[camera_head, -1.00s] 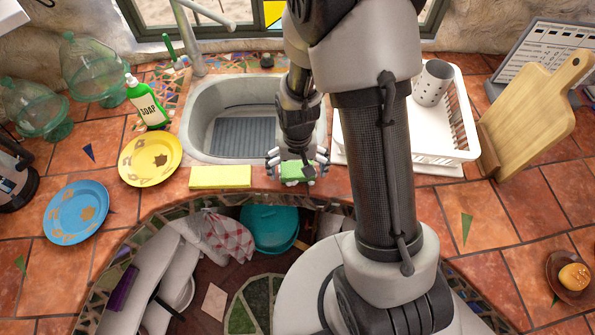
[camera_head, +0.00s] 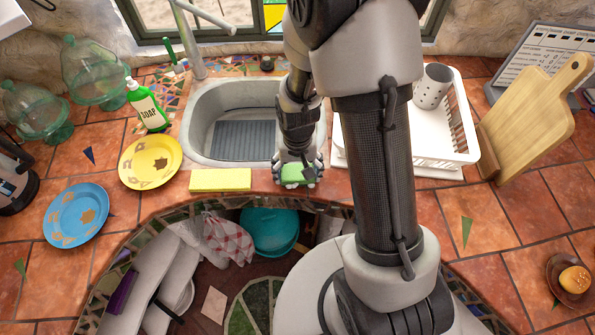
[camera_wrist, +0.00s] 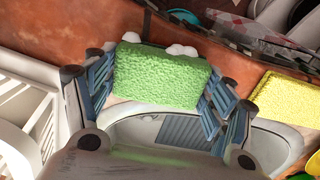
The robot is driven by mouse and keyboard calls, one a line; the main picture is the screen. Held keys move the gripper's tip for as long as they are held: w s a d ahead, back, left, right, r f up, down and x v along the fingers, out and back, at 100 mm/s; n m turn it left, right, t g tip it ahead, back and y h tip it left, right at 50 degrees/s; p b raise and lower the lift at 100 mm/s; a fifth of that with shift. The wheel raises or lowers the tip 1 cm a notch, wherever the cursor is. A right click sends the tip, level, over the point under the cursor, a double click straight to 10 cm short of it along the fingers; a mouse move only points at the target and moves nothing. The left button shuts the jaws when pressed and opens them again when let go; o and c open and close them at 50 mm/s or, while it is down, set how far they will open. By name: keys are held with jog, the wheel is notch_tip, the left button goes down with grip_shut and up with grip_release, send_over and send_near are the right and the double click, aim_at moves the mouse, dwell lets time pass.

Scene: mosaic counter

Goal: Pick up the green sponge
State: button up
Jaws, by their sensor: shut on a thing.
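The green sponge (camera_head: 294,173) is at the counter's front edge, just right of the sink front, in the head view. My gripper (camera_head: 297,171) is over it, with its fingers closed on the sponge's two sides. In the wrist view the green sponge (camera_wrist: 160,77) fills the space between the ribbed fingers of my gripper (camera_wrist: 157,82), which press against its left and right ends. I cannot tell whether the sponge is touching the counter or slightly above it.
A yellow sponge (camera_head: 221,180) lies left of my gripper. The sink (camera_head: 200,115) is behind, and a white dish rack (camera_head: 445,160) stands to the right. Yellow (camera_head: 135,175) and blue (camera_head: 60,232) dirty plates and a soap bottle (camera_head: 152,112) are left. The counter's curved edge drops away in front.

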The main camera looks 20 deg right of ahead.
aim_at(297, 171)
notch_tip(297, 171, up, 20)
jog(key=p, duration=0.5)
jog(key=shift+f, duration=0.15)
jog(key=o, duration=0.4)
jog(key=shift+c, duration=0.2)
jog(key=c, duration=0.4)
jog(key=shift+a, duration=0.1)
jog(key=shift+c, duration=0.2)
